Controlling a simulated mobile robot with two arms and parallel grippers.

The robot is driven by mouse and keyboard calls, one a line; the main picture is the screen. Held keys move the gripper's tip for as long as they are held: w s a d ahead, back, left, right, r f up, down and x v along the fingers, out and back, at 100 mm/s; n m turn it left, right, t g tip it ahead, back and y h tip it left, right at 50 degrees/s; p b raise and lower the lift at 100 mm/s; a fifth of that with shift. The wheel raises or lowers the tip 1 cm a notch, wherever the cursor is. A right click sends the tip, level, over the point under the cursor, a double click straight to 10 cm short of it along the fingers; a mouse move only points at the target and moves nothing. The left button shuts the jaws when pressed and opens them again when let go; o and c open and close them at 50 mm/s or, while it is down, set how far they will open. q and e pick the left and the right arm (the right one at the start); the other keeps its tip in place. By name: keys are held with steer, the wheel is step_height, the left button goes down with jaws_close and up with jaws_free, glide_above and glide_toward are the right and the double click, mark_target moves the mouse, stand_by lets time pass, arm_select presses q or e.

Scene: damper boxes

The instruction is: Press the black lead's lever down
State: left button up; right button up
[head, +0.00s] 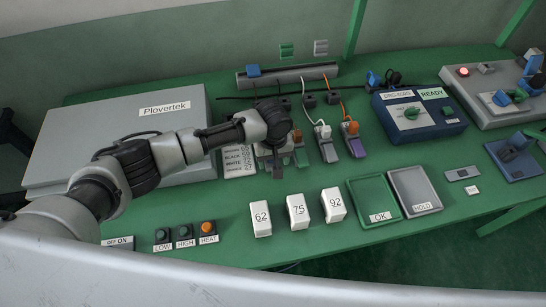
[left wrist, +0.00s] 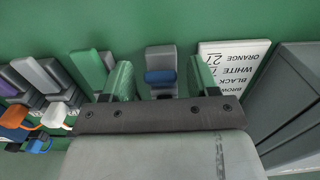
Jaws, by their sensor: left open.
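My left gripper (head: 279,160) is over the left end of a row of lever clamps on the green bench. In the left wrist view its two fingers (left wrist: 161,80) are apart, one on each side of a grey clamp (left wrist: 160,60) with a blue part. I cannot tell whether they touch it. A green lever (head: 301,157) stands beside it; it also shows in the left wrist view (left wrist: 88,68). Farther right are a grey lever (head: 328,151) with a white lead and a purple lever (head: 356,147) with an orange lead. The black lead's end is hidden by my arm and gripper. My right gripper is not in view.
A card listing lead colours (head: 238,161) lies left of the clamps. A large grey Plovertek box (head: 120,115) is at the left. A slotted rail (head: 300,74) is behind. Numbered white blocks (head: 298,211) stand in front; a blue READY box (head: 419,119) is to the right.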

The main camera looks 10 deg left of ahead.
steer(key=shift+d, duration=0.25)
arm_select(q)
steer(key=c, duration=0.9)
steer(key=t+p, duration=0.1)
steer(key=p, duration=0.1)
steer(key=s+t+p, duration=0.1)
steer(key=p, duration=0.1)
steer(key=shift+d+f+y, duration=0.1)
steer(key=shift+f+y, duration=0.1)
steer(key=shift+y, duration=0.1)
steer(key=shift+c, duration=0.2)
steer(key=shift+s+d+f+t+y+p, duration=0.1)
steer(key=shift+s+f+t+y+p, duration=0.15)
steer(key=shift+f+t+p, duration=0.55)
steer(key=shift+f+t+y, duration=0.2)
steer(key=shift+t+y, duration=0.15)
steer(key=shift+t, duration=0.55)
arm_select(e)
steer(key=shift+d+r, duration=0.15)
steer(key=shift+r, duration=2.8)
arm_select(q)
steer(key=o, duration=0.9)
steer(key=shift+o, duration=0.2)
